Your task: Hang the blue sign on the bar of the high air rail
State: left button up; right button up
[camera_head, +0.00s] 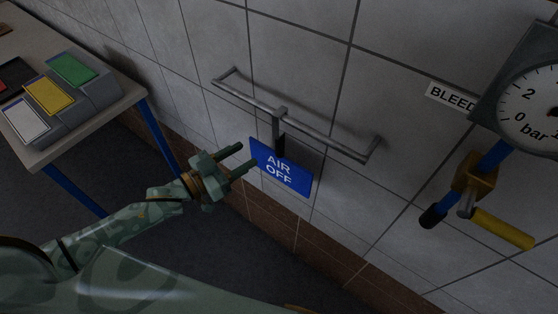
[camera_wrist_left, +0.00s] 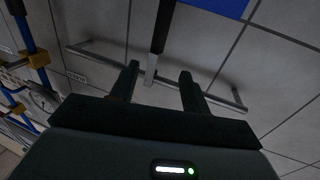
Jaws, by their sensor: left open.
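The blue sign (camera_head: 290,178) reads "AIR OFF" in white. It hangs below the grey bar (camera_head: 325,137) of the rail on the tiled wall. Its grey hook (camera_head: 279,116) reaches up to the bar and appears to rest over it; a black grip (camera_head: 280,145) sits below the hook. My left gripper (camera_head: 247,158) is open and empty, just left of the sign. In the left wrist view the open fingers (camera_wrist_left: 158,88) point toward the bar (camera_wrist_left: 110,62), the hook (camera_wrist_left: 151,68) appearing between them; a corner of the sign (camera_wrist_left: 212,5) shows at the top. My right gripper is out of view.
A table (camera_head: 125,92) at the left holds a grey unit with white, yellow (camera_head: 48,95) and green panels. At the right are a pressure gauge (camera_head: 530,108), a "BLEED" label (camera_head: 450,97) and a valve with a yellow lever (camera_head: 502,229). Floor lies open below.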

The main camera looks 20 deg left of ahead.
aim_at(280, 133)
pick_arm(q)
jog(key=x, duration=1.2)
jog(key=shift+d+f, duration=0.15)
jog(key=shift+d, duration=0.1)
jog(key=shift+s, duration=0.15)
grip_shut()
